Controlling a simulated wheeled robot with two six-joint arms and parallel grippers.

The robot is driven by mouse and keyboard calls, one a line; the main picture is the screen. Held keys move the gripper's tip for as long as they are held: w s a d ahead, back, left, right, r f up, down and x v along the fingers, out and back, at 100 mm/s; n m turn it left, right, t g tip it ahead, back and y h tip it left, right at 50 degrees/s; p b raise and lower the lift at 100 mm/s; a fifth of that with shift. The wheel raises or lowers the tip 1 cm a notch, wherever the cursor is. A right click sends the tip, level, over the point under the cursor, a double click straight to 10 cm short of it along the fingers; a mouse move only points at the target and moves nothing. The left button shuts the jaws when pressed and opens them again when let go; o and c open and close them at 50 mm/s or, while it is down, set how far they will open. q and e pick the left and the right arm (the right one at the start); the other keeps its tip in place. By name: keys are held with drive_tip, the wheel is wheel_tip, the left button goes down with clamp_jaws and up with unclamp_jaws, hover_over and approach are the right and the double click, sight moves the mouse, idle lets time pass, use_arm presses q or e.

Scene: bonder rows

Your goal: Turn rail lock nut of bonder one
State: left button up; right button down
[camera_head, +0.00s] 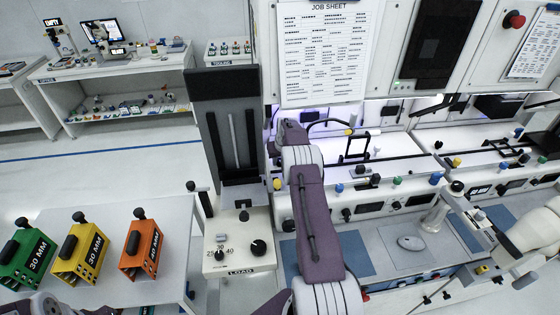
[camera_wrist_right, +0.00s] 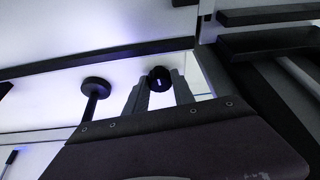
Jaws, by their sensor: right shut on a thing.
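In the right wrist view, a black round nut (camera_wrist_right: 160,78) with a small pale mark on its face sits between the two grey fingers of my right gripper (camera_wrist_right: 158,84). The fingers are shut on it from either side. In the head view my right arm reaches up the middle to bonder one (camera_head: 340,209), its wrist at the lit opening under the job sheet. The wrist hides the nut and the fingertips there. My left gripper does not show; only bits of my arm show at the lower left edge.
A black knob on a post (camera_wrist_right: 95,87) stands left of the fingers. Dark bars (camera_wrist_right: 265,15) hang at the upper right.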

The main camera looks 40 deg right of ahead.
drive_tip(key=shift+f+m, duration=0.1)
drive_tip(key=shift+m, duration=0.2)
drive_tip(key=c, duration=1.1)
unclamp_jaws()
drive_tip(key=shift+o, duration=0.2)
drive_tip(key=shift+r, duration=0.2)
drive_tip(key=shift+s+a+r+b, duration=0.1)
drive_tip(key=shift+r+b, duration=0.2)
drive_tip(key=shift+b, duration=0.05)
drive_tip(key=b+v, duration=0.2)
drive_tip(key=v, duration=0.6)
drive_tip(key=shift+b, duration=0.4)
